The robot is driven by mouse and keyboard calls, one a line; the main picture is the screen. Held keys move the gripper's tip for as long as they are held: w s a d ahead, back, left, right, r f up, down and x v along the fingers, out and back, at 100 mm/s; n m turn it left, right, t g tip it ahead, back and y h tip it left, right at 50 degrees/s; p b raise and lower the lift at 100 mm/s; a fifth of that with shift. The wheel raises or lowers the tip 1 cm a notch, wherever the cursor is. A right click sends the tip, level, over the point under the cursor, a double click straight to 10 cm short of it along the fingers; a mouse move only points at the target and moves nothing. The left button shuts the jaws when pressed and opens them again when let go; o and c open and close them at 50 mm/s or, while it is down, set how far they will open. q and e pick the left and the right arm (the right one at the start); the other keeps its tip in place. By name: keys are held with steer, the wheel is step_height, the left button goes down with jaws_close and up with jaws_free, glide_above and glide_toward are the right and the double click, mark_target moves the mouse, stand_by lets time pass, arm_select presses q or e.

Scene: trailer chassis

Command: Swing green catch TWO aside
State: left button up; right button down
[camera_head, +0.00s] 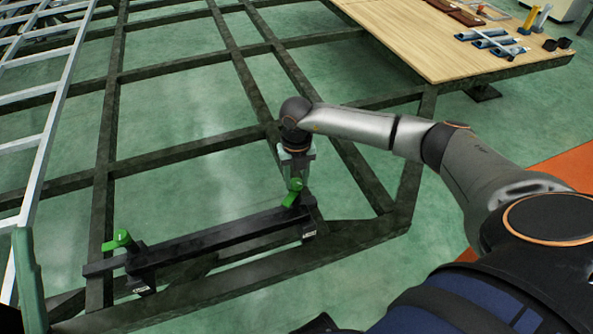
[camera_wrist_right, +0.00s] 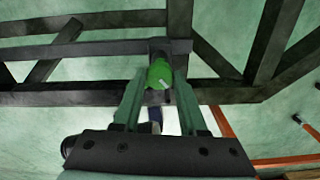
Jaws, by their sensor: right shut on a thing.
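A green catch (camera_head: 295,190) sits at the right end of a black bar (camera_head: 215,236) on the dark chassis frame. My right gripper (camera_head: 294,178) comes down on it from above. In the right wrist view this green catch (camera_wrist_right: 159,74) lies between the two fingertips, and the gripper (camera_wrist_right: 158,86) is shut on it. A pale mark shows on the catch, too small to read. A second green catch (camera_head: 121,241) stands at the bar's left end, with no gripper near it. A grey-green piece at the left edge looks like part of my left gripper (camera_head: 28,280); its jaws cannot be made out.
Dark chassis beams (camera_head: 185,75) cross over the green floor. A pale ladder-like frame (camera_head: 52,125) stands at the left. A wooden deck (camera_head: 420,40) at the upper right carries several blue-grey parts (camera_head: 492,40). The space above the bar between the catches is clear.

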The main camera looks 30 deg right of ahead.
steer(key=shift+r+m+p, duration=0.15)
steer(key=shift+m+p, duration=0.55)
steer(key=shift+m, duration=0.3)
steer(key=shift+m+p, duration=0.35)
steer(key=shift+m, duration=0.05)
steer(key=shift+m+p, duration=0.95)
steer(key=shift+m, duration=0.15)
steer(key=m+p, duration=0.2)
steer(key=shift+m, duration=0.3)
arm_select(q)
steer(key=w+f+n+g+y, duration=0.2)
steer(key=f+n+y, duration=0.1)
steer(key=f, duration=0.4)
steer(key=w+a+f+n+g+y, duration=0.1)
steer(key=w+f+n+g+y, duration=0.1)
steer(key=f, duration=0.5)
steer(key=w+a+f+n+g+y, duration=0.1)
steer(key=w+f+n+g+y, duration=0.1)
steer(key=f+y, duration=0.4)
steer(key=shift+f+n+g, duration=0.6)
steer(key=shift+f+n, duration=0.3)
arm_select(e)
steer(key=shift+f, duration=0.2)
arm_select(q)
steer(key=shift+w, duration=0.1)
arm_select(e)
steer(key=shift+c, duration=2.2)
jaws_free()
steer(key=shift+r, duration=0.1)
